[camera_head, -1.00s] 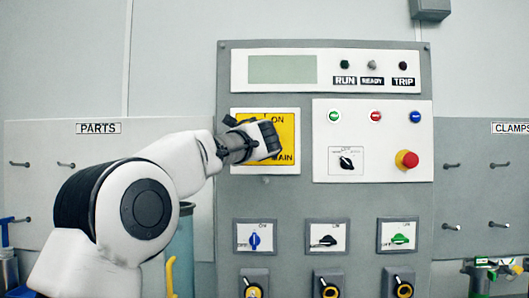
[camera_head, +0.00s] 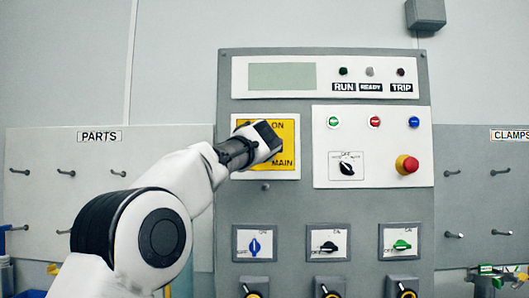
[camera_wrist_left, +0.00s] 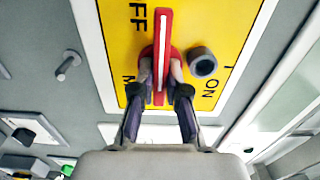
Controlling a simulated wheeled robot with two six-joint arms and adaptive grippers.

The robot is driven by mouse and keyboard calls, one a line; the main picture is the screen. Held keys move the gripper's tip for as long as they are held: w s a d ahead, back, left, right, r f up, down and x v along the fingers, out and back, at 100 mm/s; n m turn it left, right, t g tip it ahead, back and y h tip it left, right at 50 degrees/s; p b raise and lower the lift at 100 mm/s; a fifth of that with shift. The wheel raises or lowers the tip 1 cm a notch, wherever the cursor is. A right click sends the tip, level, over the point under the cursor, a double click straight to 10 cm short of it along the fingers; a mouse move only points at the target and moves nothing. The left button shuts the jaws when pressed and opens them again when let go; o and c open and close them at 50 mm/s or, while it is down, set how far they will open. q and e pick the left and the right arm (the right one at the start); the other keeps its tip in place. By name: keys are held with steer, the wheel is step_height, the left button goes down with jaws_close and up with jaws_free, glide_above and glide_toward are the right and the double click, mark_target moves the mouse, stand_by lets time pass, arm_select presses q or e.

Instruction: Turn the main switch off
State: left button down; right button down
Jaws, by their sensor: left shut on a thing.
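The main switch has a yellow plate (camera_head: 286,174) with a pale frame at the upper left of the grey panel, lettered ON and MAIN. In the left wrist view the plate (camera_wrist_left: 228,22) also shows part of OFF, and a red handle (camera_wrist_left: 162,32) with a white stripe stands lengthwise up the picture, between the OFF and ON lettering. My left gripper (camera_wrist_left: 160,78) is shut on the handle, one finger on each side. In the head view my left gripper (camera_head: 266,142) hides the handle. My right gripper is not in view.
A grey round peg (camera_wrist_left: 203,62) stands out from the plate beside the handle. To the right are a black selector (camera_head: 347,169) and a red emergency button (camera_head: 407,165). Small rotary switches (camera_head: 254,246) sit below. Pegboards with hooks (camera_head: 68,173) flank the panel.

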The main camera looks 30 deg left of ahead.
arm_select(q)
steer(key=shift+f, duration=0.2)
steer(key=c, duration=1.2)
jaws_free()
steer(key=shift+r, duration=0.1)
steer(key=shift+s+d, duration=0.1)
steer(key=shift+s, duration=0.05)
steer(key=v, duration=0.7)
steer(key=shift+s+d, duration=0.15)
steer(key=shift+s, duration=0.2)
